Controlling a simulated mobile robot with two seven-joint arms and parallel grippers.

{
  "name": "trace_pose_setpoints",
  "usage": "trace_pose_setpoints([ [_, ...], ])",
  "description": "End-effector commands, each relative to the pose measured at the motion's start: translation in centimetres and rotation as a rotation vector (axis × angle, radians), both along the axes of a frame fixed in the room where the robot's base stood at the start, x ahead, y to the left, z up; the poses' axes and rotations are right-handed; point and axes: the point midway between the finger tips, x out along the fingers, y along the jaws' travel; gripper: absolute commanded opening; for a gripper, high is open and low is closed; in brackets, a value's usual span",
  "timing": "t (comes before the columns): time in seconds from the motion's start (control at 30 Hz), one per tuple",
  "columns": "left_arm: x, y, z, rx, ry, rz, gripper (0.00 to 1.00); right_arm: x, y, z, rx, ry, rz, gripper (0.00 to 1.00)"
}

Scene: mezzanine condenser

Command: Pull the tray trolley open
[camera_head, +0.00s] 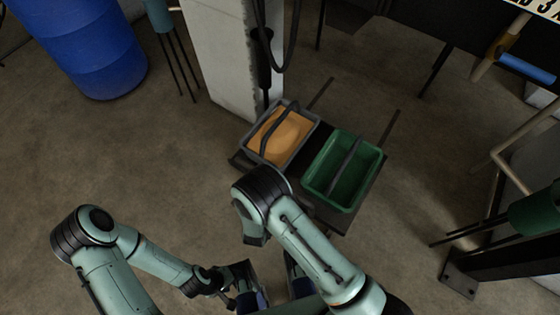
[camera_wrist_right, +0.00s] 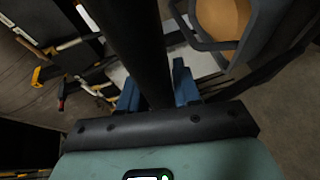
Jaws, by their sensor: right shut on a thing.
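The tray trolley (camera_head: 374,183) is a low dark frame carrying two trays, on the floor ahead in the head view. The grey tray (camera_head: 316,117) with an orange-tan load is on the left, and the green tray (camera_head: 322,170) is on the right. In the right wrist view, the blue fingers of my right gripper (camera_wrist_right: 158,92) are shut around a black bar (camera_wrist_right: 138,45), the trolley's handle. The grey tray (camera_wrist_right: 262,50) shows beside it. My right arm hides this grip in the head view. My left gripper (camera_head: 275,286) is open and empty at the bottom.
A pale pillar (camera_head: 218,65) stands close behind the grey tray. A blue drum (camera_head: 85,45) is at the far left. Dark metal legs and a green cylinder (camera_head: 538,212) are at the right. The floor left of the trolley is clear.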

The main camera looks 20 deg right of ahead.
Motion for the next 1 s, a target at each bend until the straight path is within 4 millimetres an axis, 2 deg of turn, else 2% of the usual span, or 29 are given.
trace_pose_setpoints([
  [0.1, -0.1, 0.0, 0.2, 0.000, 0.002, -0.001, 0.59, -1.3, 1.6, 0.0, 0.000, 0.003, 0.005, 0.00],
  [0.3, -0.1, 0.0, 0.3, -0.001, 0.005, -0.001, 0.59, -2.5, 3.0, 0.0, 0.000, 0.001, 0.002, 0.00],
  [0.8, -0.2, 0.0, 0.3, -0.001, 0.005, -0.001, 0.59, -2.9, 3.5, -0.1, 0.001, 0.002, 0.000, 0.00],
  [0.83, -0.2, 0.0, 0.3, -0.001, 0.005, -0.001, 0.59, -2.9, 3.5, -0.1, 0.001, 0.002, 0.000, 0.35],
  [0.87, -0.2, 0.0, 0.3, -0.001, 0.005, -0.001, 0.59, -2.9, 3.5, -0.1, 0.001, 0.002, 0.000, 0.45],
  [0.9, -0.2, 0.0, 0.3, -0.001, 0.005, -0.001, 0.59, -2.9, 3.4, 0.0, 0.000, 0.001, 0.000, 0.53],
  [1.0, -0.2, 0.0, 0.3, -0.001, 0.005, -0.001, 0.59, -2.9, 3.4, 0.0, 0.000, 0.001, 0.000, 0.53],
])
